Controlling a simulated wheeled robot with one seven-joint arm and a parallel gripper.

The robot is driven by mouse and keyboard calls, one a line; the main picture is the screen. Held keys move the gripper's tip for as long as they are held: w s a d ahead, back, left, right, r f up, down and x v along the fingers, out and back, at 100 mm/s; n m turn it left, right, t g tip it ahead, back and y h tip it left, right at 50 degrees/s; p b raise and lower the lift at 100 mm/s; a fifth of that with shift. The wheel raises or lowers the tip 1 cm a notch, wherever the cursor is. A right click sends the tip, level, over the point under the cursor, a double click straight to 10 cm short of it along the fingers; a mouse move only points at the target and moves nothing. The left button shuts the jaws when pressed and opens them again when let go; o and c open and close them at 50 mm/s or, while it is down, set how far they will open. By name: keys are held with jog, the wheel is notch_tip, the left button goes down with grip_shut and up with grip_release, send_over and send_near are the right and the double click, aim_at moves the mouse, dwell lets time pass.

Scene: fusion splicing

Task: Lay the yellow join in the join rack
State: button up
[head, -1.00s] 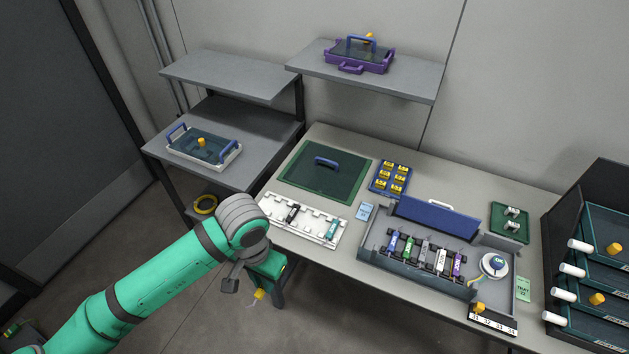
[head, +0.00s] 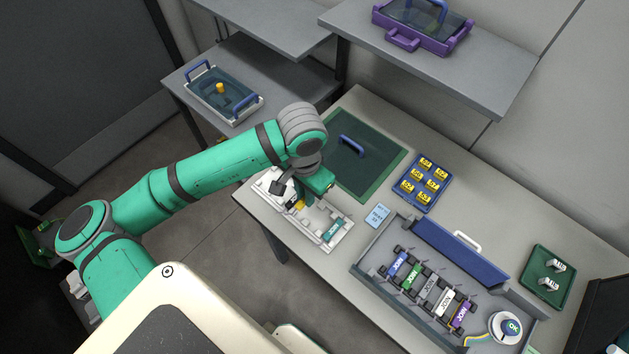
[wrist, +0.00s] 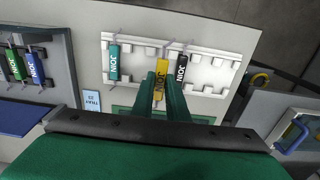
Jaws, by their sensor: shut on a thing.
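The yellow join (wrist: 161,82) is between the fingertips of my gripper (wrist: 162,84) in the wrist view, over the white join rack (wrist: 207,72). Only a bit of the yellow join (head: 299,204) shows past my gripper (head: 304,202) in the head view. In the wrist view a teal join (wrist: 114,62) lies in the rack to its left, and a black join (wrist: 181,68) is close on its right. I cannot tell whether the yellow join touches the rack.
A grey tray (head: 358,263) with several coloured joins stands on the table to the right. A green mat with a blue handle (head: 352,146) lies behind the rack. A blue holder (head: 407,203) of yellow pieces is beyond. The rack sits near the table's edge.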

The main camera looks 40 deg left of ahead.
aim_at(306, 210)
jog(key=shift+f, duration=2.25)
jog(key=shift+f, duration=0.65)
jog(key=o, duration=0.9)
notch_tip(306, 210, up, 11)
jog(key=shift+f, duration=0.1)
